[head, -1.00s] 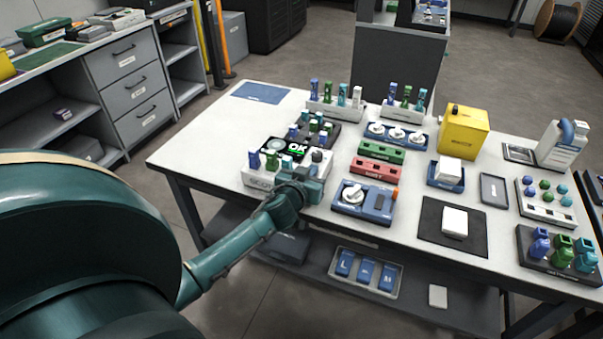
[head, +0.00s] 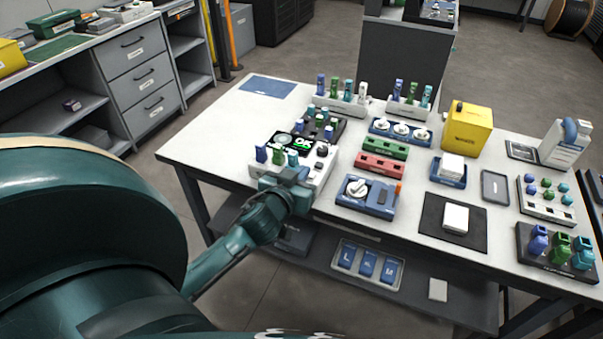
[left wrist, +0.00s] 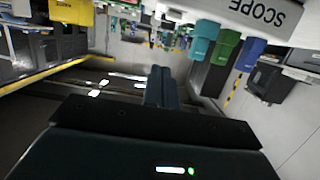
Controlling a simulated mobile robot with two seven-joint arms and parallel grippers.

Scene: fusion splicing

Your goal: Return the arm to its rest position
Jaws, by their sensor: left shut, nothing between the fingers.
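My left arm comes in from the left in the head view. Its gripper (head: 292,184) is at the near edge of the white table (head: 230,150), in front of the white scope unit (head: 318,170). In the left wrist view the two fingers (left wrist: 161,84) are together with nothing between them. The scope unit also shows upside down at the top of that view (left wrist: 262,14), with teal, green and blue pieces beside it. The gripper appears apart from these pieces. My right gripper is not in view.
On the table are a blue device with a white dial (head: 367,196), red (head: 381,165) and green (head: 386,148) racks, a yellow waste box (head: 466,128) and a black mat (head: 435,212). A tray with blue pieces (head: 345,254) is on the lower shelf. Floor left of the table is clear.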

